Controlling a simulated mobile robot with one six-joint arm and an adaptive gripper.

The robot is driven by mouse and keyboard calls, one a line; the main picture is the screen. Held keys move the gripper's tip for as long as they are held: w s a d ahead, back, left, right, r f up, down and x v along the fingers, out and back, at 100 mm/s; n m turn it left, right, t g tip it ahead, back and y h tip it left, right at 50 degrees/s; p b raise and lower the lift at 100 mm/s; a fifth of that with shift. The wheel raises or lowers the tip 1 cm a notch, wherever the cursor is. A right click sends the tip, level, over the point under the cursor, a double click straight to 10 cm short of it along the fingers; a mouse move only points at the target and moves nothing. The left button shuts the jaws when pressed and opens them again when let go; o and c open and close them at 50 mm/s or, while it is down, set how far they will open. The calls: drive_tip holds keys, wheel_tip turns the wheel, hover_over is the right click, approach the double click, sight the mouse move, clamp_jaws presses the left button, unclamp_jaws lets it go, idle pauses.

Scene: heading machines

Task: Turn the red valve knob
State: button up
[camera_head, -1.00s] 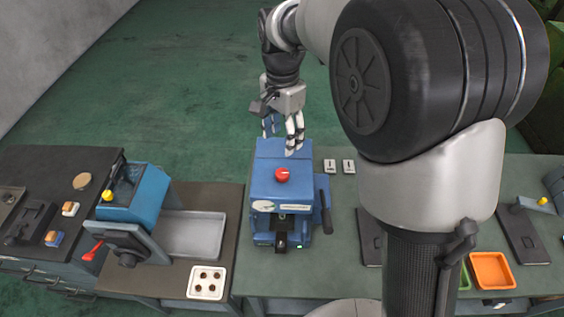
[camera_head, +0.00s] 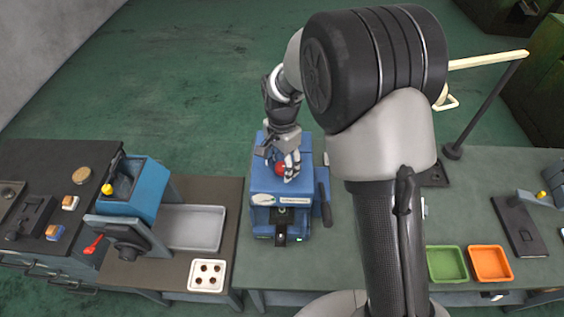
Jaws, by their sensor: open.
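The red valve knob (camera_head: 281,168) sits on top of the blue machine (camera_head: 307,206) on the green workbench. My gripper (camera_head: 281,172) points down over the top of the machine, with its fingers at the knob. The fingers are open and partly hide the knob, which shows as a red patch between them. I cannot tell whether the fingers touch it.
A black lever (camera_head: 324,204) stands at the machine's right side. To the left are a second blue machine (camera_head: 133,190) with a red-tipped lever, a grey tray (camera_head: 197,229) and a white holed block (camera_head: 208,275). Green (camera_head: 447,264) and orange (camera_head: 491,263) trays lie right of my arm.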

drive_tip(key=shift+c, duration=0.6)
drive_tip(key=c, duration=1)
drive_tip(key=shift+o, duration=0.2)
drive_tip(key=shift+n, duration=0.4)
drive_tip(key=n+b, duration=0.1)
drive_tip(key=n, duration=0.3)
drive_tip(key=n+b, duration=0.1)
drive_tip(key=n, duration=0.3)
drive_tip(key=shift+n, duration=0.3)
drive_tip(key=n, duration=0.4)
drive_tip(key=shift+b, duration=0.4)
drive_tip(key=shift+n, duration=2.2)
